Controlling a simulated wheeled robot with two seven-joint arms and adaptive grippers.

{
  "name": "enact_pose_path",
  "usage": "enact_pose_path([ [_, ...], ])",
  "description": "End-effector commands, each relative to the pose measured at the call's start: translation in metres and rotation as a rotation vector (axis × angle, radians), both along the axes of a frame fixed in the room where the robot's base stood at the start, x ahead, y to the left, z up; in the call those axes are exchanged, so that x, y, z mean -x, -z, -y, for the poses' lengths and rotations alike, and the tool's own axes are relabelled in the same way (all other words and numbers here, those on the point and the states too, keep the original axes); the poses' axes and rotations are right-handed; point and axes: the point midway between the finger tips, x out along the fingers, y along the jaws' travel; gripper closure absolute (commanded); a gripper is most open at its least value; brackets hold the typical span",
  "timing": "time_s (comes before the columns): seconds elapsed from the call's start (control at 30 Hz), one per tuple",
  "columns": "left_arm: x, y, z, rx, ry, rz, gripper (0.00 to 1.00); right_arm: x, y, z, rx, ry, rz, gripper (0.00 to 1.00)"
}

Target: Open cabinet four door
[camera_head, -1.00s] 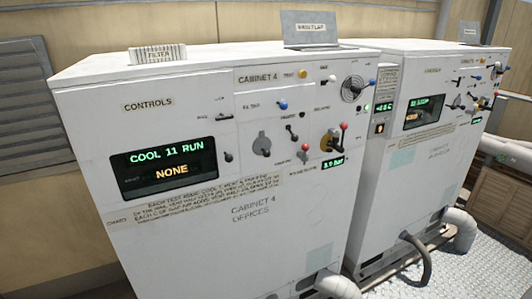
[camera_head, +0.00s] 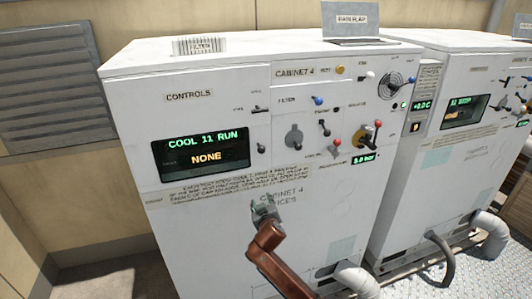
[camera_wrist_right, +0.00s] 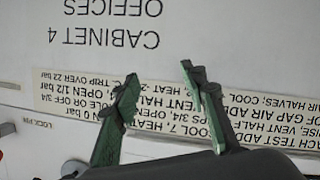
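Cabinet 4 (camera_head: 225,240) is a white upright unit in the middle of the head view, its front face flat and closed. Its label (camera_head: 295,73) sits on the upper panel. A dark display (camera_head: 203,155) reads "COOL 11 RUN" and "NONE". My right gripper (camera_head: 264,207) is in front of the lower front face, covering part of the "CABINET 4 OFFICES" lettering. In the right wrist view the green fingers (camera_wrist_right: 160,74) are apart with nothing between them, facing the lettering and instruction strip (camera_wrist_right: 190,110). Contact with the face cannot be told. My left gripper is out of view.
Knobs and levers, including a grey rotary handle (camera_head: 294,138) and a red-tipped lever (camera_head: 376,134), stick out of the panel. A second white cabinet (camera_head: 440,175) stands close on the right. Pipes (camera_head: 357,281) run low at the front right. A louvred wall vent (camera_head: 50,88) is at left.

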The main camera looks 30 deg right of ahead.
Motion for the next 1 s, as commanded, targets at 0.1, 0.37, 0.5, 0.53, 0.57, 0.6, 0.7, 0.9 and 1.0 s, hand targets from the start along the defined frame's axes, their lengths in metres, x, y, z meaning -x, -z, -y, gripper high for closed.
enact_pose_path([
  [0.1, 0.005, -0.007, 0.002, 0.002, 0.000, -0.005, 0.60, 0.016, -0.119, -0.009, -0.003, 0.025, 0.163, 0.60],
  [0.37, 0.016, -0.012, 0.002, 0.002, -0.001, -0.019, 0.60, 0.054, -0.229, -0.019, -0.029, 0.059, 0.340, 0.60],
  [0.5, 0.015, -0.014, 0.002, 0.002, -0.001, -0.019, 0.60, 0.048, -0.236, -0.014, -0.030, 0.063, 0.351, 0.60],
  [0.53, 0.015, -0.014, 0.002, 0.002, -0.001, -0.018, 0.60, 0.044, -0.236, -0.012, -0.030, 0.063, 0.352, 0.60],
  [0.57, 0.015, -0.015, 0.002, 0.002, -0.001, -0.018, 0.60, 0.040, -0.236, -0.010, -0.030, 0.063, 0.351, 0.60],
  [0.6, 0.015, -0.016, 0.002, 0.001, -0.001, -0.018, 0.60, 0.034, -0.236, -0.007, -0.030, 0.063, 0.351, 0.60],
  [0.7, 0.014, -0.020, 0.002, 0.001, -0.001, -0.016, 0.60, 0.019, -0.237, 0.000, -0.029, 0.063, 0.350, 0.60],
  [0.9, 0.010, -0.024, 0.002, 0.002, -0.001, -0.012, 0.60, -0.004, -0.236, 0.009, -0.028, 0.062, 0.350, 0.60],
  [1.0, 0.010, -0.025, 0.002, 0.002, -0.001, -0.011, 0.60, -0.010, -0.236, 0.012, -0.030, 0.061, 0.350, 0.60],
])
